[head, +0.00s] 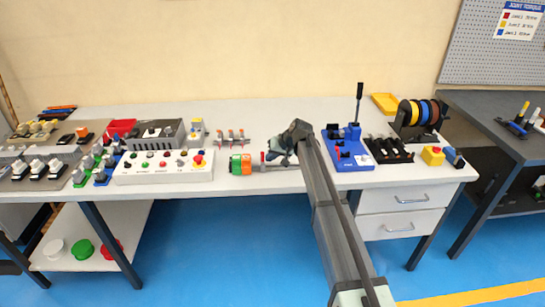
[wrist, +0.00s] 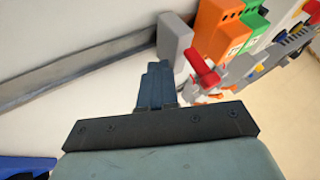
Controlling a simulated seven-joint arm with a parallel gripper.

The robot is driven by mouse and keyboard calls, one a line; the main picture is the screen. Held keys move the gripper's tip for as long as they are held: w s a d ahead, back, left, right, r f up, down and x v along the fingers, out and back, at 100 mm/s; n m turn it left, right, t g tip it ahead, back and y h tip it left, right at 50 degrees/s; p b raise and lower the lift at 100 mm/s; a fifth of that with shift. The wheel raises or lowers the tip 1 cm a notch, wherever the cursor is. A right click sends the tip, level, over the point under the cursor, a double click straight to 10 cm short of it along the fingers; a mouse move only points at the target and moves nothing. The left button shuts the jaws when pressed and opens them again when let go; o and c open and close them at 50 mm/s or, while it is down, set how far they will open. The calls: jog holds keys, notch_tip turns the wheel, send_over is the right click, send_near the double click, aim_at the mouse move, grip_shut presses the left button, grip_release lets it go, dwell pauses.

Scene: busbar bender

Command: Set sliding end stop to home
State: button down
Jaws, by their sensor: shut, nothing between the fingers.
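What looks like the sliding end stop is a light grey block (wrist: 174,42) with a red lever (wrist: 203,70), beside an orange block (wrist: 217,28) and a green block (wrist: 252,18). In the head view, the red lever (head: 263,157) shows just right of the orange and green blocks (head: 240,164). My gripper (head: 275,154) is low over the bench, just right of the lever. In the wrist view, its fingers (wrist: 155,72) are shut and empty, with their tips near the grey block. I cannot tell whether they touch it. My gripper partly hides this area in the head view.
A grey rail-like strip (wrist: 70,78) runs left from the grey block in the wrist view. A blue lever device (head: 347,150) stands right of my gripper. A white button panel (head: 165,166) is at left, and several red-handled pieces (head: 230,136) stand behind the blocks.

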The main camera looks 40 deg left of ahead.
aim_at(263, 153)
jog(key=shift+s+a, duration=1.55)
jog(key=shift+s, duration=0.05)
jog(key=shift+a, duration=0.1)
jog(key=w+d, duration=0.3)
jog(key=shift+d, duration=0.1)
jog(key=v, duration=1)
